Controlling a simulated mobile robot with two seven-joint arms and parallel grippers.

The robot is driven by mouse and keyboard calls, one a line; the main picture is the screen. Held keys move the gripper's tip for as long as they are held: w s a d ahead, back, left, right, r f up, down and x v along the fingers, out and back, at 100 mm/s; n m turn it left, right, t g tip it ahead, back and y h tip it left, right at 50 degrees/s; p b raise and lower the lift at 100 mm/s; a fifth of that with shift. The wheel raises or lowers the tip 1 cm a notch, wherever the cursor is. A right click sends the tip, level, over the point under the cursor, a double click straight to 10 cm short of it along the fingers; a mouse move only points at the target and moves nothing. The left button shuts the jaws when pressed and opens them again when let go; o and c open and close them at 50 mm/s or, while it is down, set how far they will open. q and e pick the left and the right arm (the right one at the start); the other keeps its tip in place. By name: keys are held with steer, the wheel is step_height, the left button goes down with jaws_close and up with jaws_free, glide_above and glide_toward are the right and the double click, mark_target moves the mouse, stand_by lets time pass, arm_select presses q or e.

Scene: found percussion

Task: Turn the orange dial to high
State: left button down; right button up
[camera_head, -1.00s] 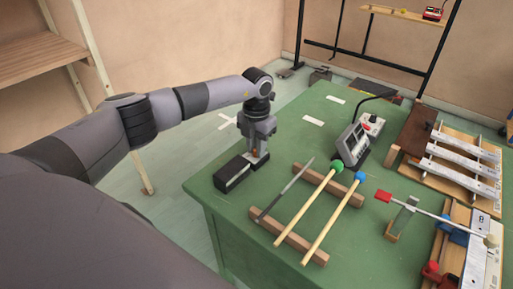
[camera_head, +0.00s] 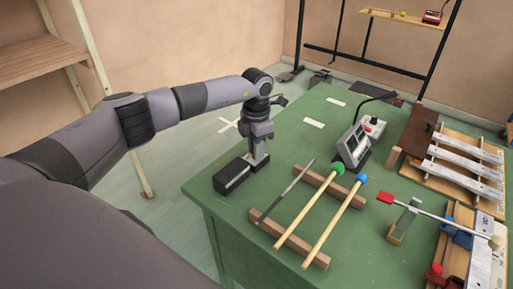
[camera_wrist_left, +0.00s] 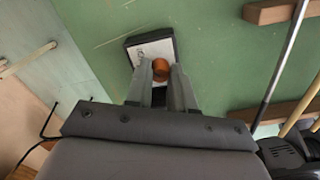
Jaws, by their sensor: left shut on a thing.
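The orange dial (camera_wrist_left: 160,68) shows in the left wrist view, on the pale face of a small dark box (camera_wrist_left: 133,41). In the head view the black box (camera_head: 232,176) lies near the table's left corner, and the dial is hidden by the gripper. My left gripper (camera_wrist_left: 161,76) points down at the box with one finger on each side of the dial, shut on it. It also shows in the head view (camera_head: 258,160). The dial's setting cannot be read. My right gripper is not in view.
The green table (camera_head: 285,145) holds two mallets (camera_head: 336,215) and a metal rod (camera_head: 286,190) on wooden bars right of the box. A tilted grey device (camera_head: 354,146) and metal bars on wooden frames (camera_head: 465,165) stand farther right. The strip around the box is clear.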

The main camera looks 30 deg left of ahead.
arm_select(q)
steer(key=c, duration=1)
jaws_free()
steer(key=shift+r, duration=3.65)
